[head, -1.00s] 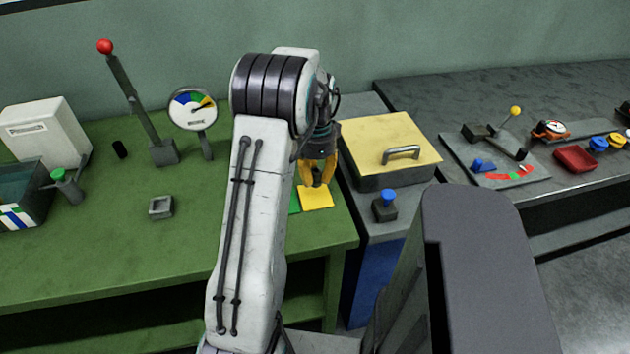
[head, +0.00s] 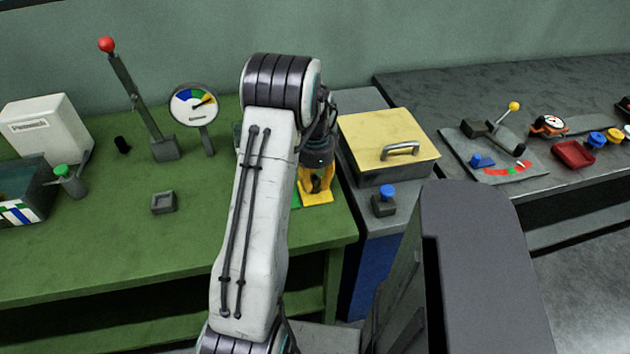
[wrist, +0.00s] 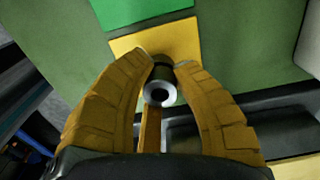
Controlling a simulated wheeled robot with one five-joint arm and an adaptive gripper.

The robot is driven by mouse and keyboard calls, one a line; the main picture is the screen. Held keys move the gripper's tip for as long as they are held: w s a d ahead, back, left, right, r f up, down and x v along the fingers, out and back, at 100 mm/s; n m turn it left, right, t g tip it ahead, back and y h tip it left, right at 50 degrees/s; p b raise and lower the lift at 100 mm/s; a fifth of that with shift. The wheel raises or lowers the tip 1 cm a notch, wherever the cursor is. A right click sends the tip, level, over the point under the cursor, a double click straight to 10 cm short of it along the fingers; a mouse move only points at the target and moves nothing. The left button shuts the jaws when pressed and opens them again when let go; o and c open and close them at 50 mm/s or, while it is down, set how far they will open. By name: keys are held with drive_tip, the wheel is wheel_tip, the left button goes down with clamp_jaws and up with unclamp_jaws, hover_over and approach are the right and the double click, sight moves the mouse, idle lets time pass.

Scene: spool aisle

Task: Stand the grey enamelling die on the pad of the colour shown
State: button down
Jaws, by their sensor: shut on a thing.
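My gripper (head: 317,188) is shut on the grey die (wrist: 160,93), a short ringed cylinder with a dark hole in its end, gripped between the fingertips in the wrist view. The die is over the yellow pad (wrist: 178,38); I cannot tell whether it touches it. The yellow pad also shows in the head view (head: 318,198), just under the fingers. A green pad (wrist: 130,10) lies beside it. The round dial (head: 194,105) has blue, green and yellow sectors, and its needle points right, at the yellow one.
Right of the pads are a yellow-lidded box (head: 385,138) and a blue button (head: 386,195).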

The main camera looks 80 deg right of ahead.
sight(315, 177)
drive_tip(key=c, duration=1.1)
unclamp_jaws()
drive_tip(key=shift+f, duration=0.1)
wheel_tip(315, 177, up, 9)
drive_tip(key=shift+d+r, duration=0.1)
drive_tip(key=shift+r, duration=0.1)
drive_tip(key=shift+w+r, duration=0.1)
drive_tip(key=shift+r, duration=1.4)
